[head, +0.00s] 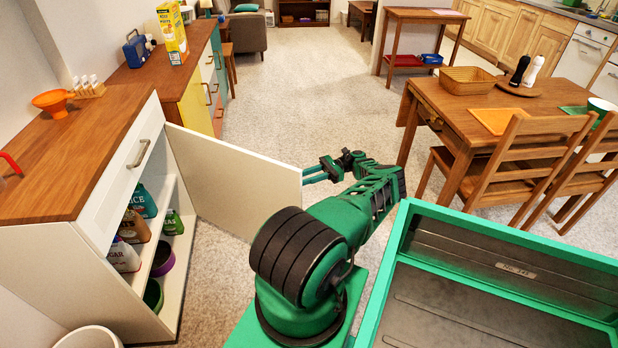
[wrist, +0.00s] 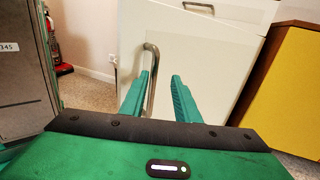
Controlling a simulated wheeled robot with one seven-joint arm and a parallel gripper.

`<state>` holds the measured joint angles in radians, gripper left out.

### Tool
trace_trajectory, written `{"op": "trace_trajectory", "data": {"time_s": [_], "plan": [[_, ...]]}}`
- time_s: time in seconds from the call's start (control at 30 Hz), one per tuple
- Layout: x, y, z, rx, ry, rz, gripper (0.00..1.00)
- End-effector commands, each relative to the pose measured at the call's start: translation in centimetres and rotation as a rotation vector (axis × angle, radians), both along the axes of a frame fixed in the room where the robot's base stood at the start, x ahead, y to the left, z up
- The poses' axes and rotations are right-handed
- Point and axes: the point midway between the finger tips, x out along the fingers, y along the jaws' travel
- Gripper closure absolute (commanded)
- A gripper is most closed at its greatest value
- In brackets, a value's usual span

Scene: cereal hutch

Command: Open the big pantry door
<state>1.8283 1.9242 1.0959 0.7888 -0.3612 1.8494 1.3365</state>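The big pantry door (head: 232,185) is a white panel on the white cabinet under the wooden counter. In the wrist view the door (wrist: 215,65) fills the upper middle, with a vertical metal bar handle (wrist: 151,85). My gripper (head: 322,172) is at the door's outer edge in the head view. In the wrist view its two green fingers (wrist: 161,78) are apart. The handle bar lies between them, close to the left finger; I cannot tell whether they touch.
A drawer (head: 138,150) with a bar handle is above the opening. A green-rimmed bin (head: 470,262), part of my view at lower right, is beside my arm. A wooden table (head: 465,105) and chairs stand at right. The pale floor (head: 320,90) beyond the door is clear.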

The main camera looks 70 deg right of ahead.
Motion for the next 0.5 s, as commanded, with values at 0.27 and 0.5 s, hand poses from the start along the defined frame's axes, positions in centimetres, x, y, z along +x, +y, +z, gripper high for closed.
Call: {"op": "trace_trajectory", "data": {"time_s": [0.27,0.5], "plan": [[-1.7,-2.3,-0.1,0.000,0.002,0.000,0.71],[-2.4,-3.0,-0.1,0.003,0.000,0.000,0.71]]}}
